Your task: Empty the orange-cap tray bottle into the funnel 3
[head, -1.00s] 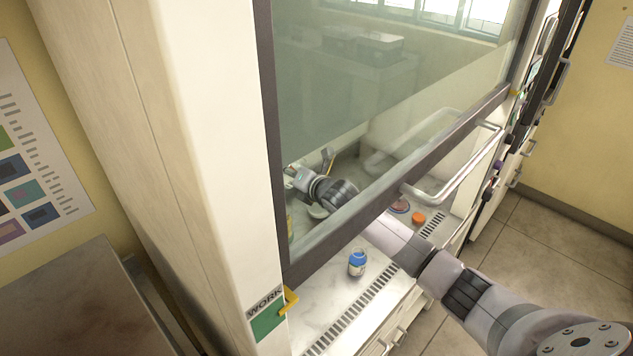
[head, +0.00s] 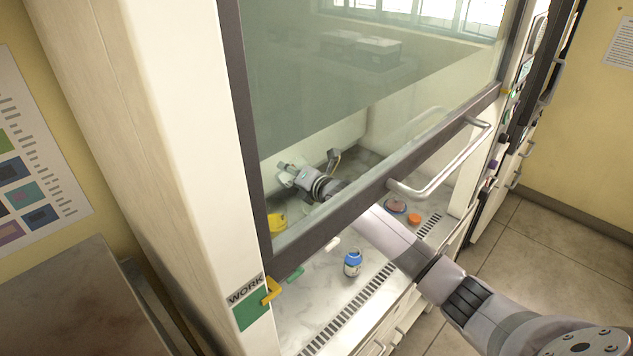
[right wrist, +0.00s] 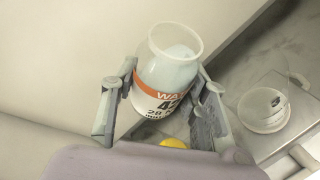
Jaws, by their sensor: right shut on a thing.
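My right gripper (head: 286,173) is inside the cabinet, behind the glass sash. In the right wrist view, the gripper (right wrist: 168,72) is shut on a clear, open-mouthed bottle (right wrist: 170,78) with an orange-banded white label and pale contents. The bottle has no cap on it. Right of it is a clear, wide-mouthed vessel (right wrist: 264,108) with a dark mark, apart from the bottle; I cannot tell whether it is funnel 3. An orange cap (head: 414,219) lies on the worktop. My left gripper is not in view.
A blue-capped bottle (head: 352,264) stands near the worktop's front grille. A yellow object (head: 277,222) is at the left, and a round dish-like item (head: 396,206) is beside the orange cap. The sash handle (head: 440,165) and lower frame cross above my right arm.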

